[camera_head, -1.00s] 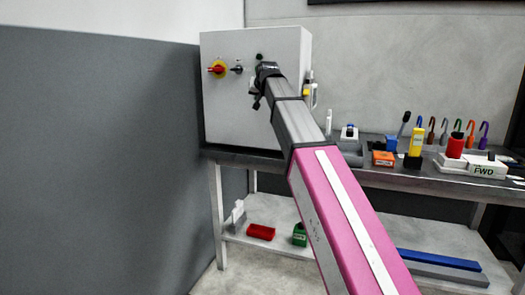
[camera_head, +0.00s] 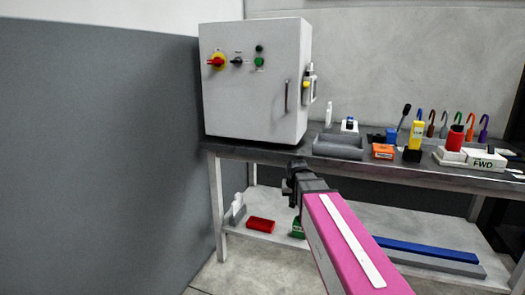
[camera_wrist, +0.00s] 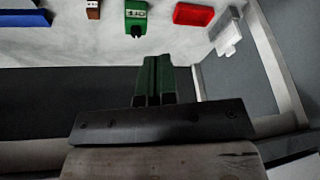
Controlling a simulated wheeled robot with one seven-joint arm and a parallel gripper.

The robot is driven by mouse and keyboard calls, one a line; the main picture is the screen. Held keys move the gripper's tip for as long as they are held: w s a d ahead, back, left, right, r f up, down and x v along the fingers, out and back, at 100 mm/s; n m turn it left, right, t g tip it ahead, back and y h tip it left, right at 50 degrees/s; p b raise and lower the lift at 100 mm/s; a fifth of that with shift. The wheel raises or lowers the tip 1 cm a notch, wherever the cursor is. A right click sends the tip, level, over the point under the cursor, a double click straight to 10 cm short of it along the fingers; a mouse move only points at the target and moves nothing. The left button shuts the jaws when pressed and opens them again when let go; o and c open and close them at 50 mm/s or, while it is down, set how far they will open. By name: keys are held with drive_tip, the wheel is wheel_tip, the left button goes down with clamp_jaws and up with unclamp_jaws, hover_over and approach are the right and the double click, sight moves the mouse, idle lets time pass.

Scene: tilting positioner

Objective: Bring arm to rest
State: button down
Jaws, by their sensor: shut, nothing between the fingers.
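My arm, with a pink and white link, reaches in from the lower right in the head view. My gripper (camera_head: 296,172) is at its end, in front of the workbench's front edge and below the grey cabinet. In the wrist view my gripper (camera_wrist: 154,82) shows its two dark green fingers side by side, shut, with nothing held. In the head view the gripper's fingertips are too small to make out.
A grey control cabinet (camera_head: 255,95) with a red-yellow switch stands on the workbench (camera_head: 240,152). A grey partition (camera_head: 100,160) fills the left.

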drive_tip(key=s+d+f+g, duration=0.2)
drive_tip(key=s+d+f, duration=0.1)
drive_tip(key=s+f, duration=0.5)
drive_tip(key=s+d+f+g, duration=0.2)
drive_tip(key=s+d+f, duration=0.1)
drive_tip(key=s+f, duration=0.5)
drive_tip(key=shift+s+d+f, duration=0.2)
drive_tip(key=shift+s, duration=0.85)
